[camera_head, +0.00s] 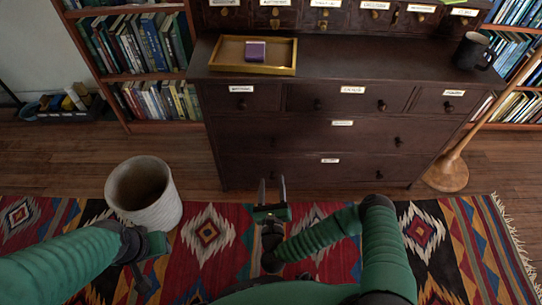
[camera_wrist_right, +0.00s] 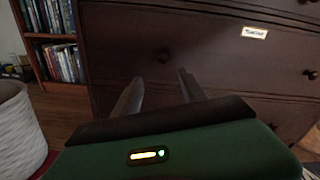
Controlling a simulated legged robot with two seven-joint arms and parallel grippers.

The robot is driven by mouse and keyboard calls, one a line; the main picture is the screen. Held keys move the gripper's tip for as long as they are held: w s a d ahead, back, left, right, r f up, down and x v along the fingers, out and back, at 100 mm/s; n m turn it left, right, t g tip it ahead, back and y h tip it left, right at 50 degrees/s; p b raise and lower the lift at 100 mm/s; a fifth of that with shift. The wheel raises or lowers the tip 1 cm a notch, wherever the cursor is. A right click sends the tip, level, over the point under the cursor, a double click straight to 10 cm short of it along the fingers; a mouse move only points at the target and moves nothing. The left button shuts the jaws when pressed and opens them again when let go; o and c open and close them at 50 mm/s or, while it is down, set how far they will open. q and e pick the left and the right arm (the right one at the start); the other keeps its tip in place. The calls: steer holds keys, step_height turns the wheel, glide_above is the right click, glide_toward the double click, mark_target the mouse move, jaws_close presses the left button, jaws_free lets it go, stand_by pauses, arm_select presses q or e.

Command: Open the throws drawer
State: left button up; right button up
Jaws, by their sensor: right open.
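A dark brown chest of drawers (camera_head: 300,105) stands in front of me. It has small labelled drawers in its top row and two wide labelled drawers below, a middle one (camera_head: 310,132) and a bottom one (camera_head: 300,168). The labels are too small to read surely, so I cannot tell which says throws. All these drawers look shut. My right gripper (camera_head: 272,190) is open and empty, low in front of the chest's left half.
A white basket (camera_head: 145,195) stands on the patterned rug (camera_head: 205,235) left of the chest. A wooden tray (camera_head: 228,55) with a purple box (camera_head: 255,50) and a dark mug (camera_head: 473,50) sit on the chest top. Bookshelves flank it.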

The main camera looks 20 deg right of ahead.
mark_target(273, 146)
steer(key=b+x, duration=0.2)
steer(key=x, duration=0.3)
steer(key=b+x, duration=0.2)
steer(key=x, duration=0.4)
steer(key=b+x, duration=0.2)
steer(key=x, duration=0.3)
steer(key=shift+d+f+b, duration=0.2)
steer(key=shift+d+b, duration=0.15)
steer(key=shift+d, duration=0.1)
steer(key=shift+w+d+r, duration=0.1)
steer(key=shift+w+r, duration=0.05)
steer(key=shift+w, duration=0.2)
arm_select(q)
step_height(273, 146, down, 7)
steer(key=d, duration=0.1)
steer(key=shift+r, duration=0.2)
arm_select(e)
jaws_close()
